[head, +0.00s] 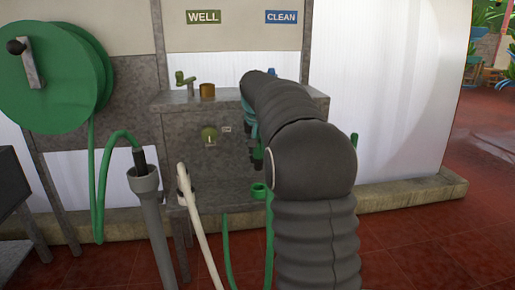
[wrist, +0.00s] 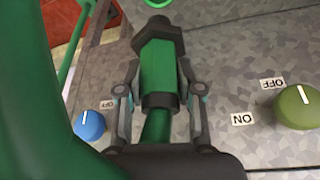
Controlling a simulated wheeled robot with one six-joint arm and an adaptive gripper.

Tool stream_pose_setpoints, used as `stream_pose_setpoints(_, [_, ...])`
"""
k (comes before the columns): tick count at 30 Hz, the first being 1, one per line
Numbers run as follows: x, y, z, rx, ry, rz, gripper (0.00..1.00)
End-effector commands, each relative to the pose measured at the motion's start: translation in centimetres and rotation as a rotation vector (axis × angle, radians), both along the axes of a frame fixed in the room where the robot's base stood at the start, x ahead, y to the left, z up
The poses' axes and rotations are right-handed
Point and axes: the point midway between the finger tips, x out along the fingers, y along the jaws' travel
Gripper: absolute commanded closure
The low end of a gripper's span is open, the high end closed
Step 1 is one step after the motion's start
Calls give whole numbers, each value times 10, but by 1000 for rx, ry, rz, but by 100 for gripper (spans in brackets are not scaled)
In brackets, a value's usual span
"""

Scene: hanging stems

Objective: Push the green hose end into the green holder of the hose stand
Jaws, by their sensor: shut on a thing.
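In the wrist view my gripper (wrist: 158,100) is shut on the green hose end (wrist: 158,70), with one finger on each side of its green body. The hose end has a dark hex collar at its far end and points toward the top of the picture. A green ring, seemingly the green holder (wrist: 158,3), shows beyond the tip at the top edge, apart from it. In the head view the green holder (head: 258,190) sticks out low on the front of the grey hose stand (head: 170,165). My arm hides most of my gripper there.
A cream hose end (head: 184,185) hangs at the stand's left. A green hose reel (head: 50,75) is at far left, and a grey upright pipe (head: 150,205) holds a black nozzle. A blue knob (wrist: 90,124) and a green knob (wrist: 298,105) flank my gripper. Green hose fills the wrist view's left.

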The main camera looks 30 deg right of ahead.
Motion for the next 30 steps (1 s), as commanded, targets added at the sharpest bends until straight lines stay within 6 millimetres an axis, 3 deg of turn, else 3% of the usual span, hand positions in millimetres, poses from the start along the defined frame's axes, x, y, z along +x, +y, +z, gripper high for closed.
stream_pose_setpoints(23, [0, 0, -49, 0, 0, 0, 99])
stream_pose_setpoints(30, [-1, 0, -44, 0, 0, 0, 99])
